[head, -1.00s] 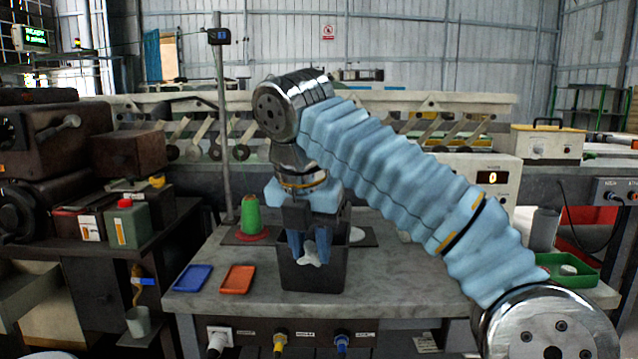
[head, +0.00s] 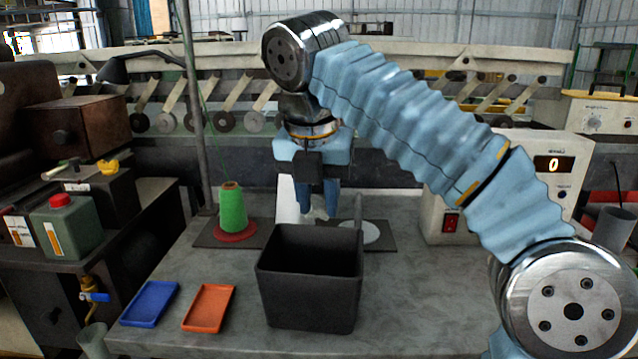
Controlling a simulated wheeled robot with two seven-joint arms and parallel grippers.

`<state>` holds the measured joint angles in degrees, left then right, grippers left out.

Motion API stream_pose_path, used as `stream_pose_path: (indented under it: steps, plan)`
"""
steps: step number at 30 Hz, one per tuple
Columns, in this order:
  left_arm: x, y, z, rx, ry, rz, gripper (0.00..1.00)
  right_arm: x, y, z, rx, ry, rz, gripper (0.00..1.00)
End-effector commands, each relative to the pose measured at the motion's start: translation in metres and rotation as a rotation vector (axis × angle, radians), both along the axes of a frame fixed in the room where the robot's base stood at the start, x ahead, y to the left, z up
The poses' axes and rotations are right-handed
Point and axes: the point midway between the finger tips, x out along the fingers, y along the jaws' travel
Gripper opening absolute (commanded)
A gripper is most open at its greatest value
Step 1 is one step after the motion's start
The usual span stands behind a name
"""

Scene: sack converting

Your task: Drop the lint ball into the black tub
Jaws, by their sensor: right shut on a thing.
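The black tub (head: 310,298) stands open-topped near the front middle of the grey table. My right gripper (head: 318,202) points down, above and behind the tub's far rim in the picture. It is shut on the lint ball (head: 319,213), a small whitish lump showing between the fingertips. The ball is apart from the tub. The tub's floor is not visible. My left gripper is not in view.
A blue tray (head: 150,303) and an orange tray (head: 209,308) lie left of the tub. A green thread cone (head: 232,209) stands behind them, near a pole (head: 192,110). A white box with a display (head: 553,164) stands right. Table right of the tub is clear.

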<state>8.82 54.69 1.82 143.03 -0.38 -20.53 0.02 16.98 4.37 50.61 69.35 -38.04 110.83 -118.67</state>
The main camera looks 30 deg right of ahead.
Motion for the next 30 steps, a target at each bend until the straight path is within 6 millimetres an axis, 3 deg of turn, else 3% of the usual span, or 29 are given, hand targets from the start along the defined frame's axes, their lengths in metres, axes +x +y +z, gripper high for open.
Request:
stream_pose_path:
  steps: [6,9,21,22,27,30]
  plan:
    - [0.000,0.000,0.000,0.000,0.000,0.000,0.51,-0.001,-0.001,-0.029,-0.003,0.003,-0.004,0.03]
    - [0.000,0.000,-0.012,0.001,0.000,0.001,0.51,0.000,0.000,-0.043,0.001,0.002,-0.002,0.03]
    - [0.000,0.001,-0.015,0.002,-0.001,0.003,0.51,0.000,0.000,-0.048,0.002,0.001,-0.002,0.04]
    - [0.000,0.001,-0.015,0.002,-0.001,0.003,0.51,0.000,0.000,-0.048,0.002,0.001,-0.002,0.33]
    - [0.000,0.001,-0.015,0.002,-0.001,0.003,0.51,0.000,0.000,-0.048,0.001,0.002,-0.002,0.59]
    - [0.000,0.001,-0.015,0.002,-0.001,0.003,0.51,0.000,0.000,-0.048,0.001,0.002,-0.002,0.61]
